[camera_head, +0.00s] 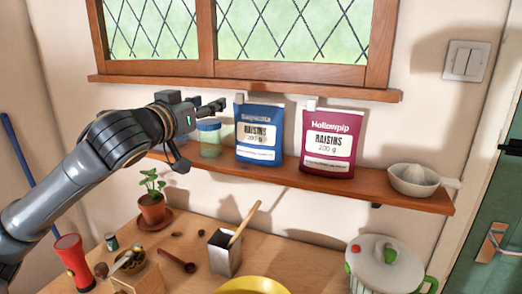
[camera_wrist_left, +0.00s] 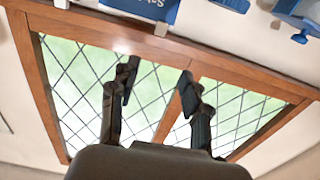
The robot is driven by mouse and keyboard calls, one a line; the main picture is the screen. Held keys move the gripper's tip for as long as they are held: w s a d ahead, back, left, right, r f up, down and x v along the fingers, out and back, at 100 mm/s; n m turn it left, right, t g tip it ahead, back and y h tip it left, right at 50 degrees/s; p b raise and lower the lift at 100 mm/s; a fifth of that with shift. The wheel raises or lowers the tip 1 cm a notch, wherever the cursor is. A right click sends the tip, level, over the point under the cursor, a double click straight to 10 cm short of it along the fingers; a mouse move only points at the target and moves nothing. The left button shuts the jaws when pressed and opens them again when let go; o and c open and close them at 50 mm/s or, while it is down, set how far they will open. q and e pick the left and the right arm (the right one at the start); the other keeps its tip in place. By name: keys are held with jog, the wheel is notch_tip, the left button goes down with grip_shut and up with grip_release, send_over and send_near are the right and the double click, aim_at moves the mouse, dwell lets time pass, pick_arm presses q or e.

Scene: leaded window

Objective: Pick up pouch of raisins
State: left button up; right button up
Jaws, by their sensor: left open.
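Two pouches labelled raisins stand upright on the wooden shelf under the window: a blue pouch (camera_head: 259,134) and, right of it, a magenta pouch (camera_head: 332,141). My left gripper (camera_head: 206,132) is open and empty, just left of the blue pouch and in front of a jar with a blue lid (camera_head: 209,142). In the left wrist view my left gripper's fingers (camera_wrist_left: 158,70) are spread, with the window behind them. Part of a blue pouch (camera_wrist_left: 145,8) shows there at the top edge. My right gripper is not in view.
A white citrus juicer (camera_head: 413,180) stands at the shelf's right end. The shelf (camera_head: 373,189) has bare wood between it and the magenta pouch. Below, the table holds a potted plant (camera_head: 152,207), a metal container (camera_head: 224,254), a red torch (camera_head: 73,262) and a lidded pot (camera_head: 385,268).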

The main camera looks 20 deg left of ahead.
pick_arm(q)
jog(key=p, duration=0.3)
send_near(239, 96)
jog(key=w, duration=0.3)
jog(key=w+p, duration=0.1)
jog(key=w, duration=0.1)
jog(key=w+p, duration=0.2)
jog(key=w, duration=0.1)
jog(key=shift+w+a+r, duration=0.2)
jog(key=shift+w+a, duration=0.1)
jog(key=shift+w+f, duration=0.2)
jog(key=shift+w, duration=0.2)
jog(key=shift+s, duration=0.15)
jog(key=shift+c, duration=0.9)
grip_shut()
jog(key=shift+r, duration=0.1)
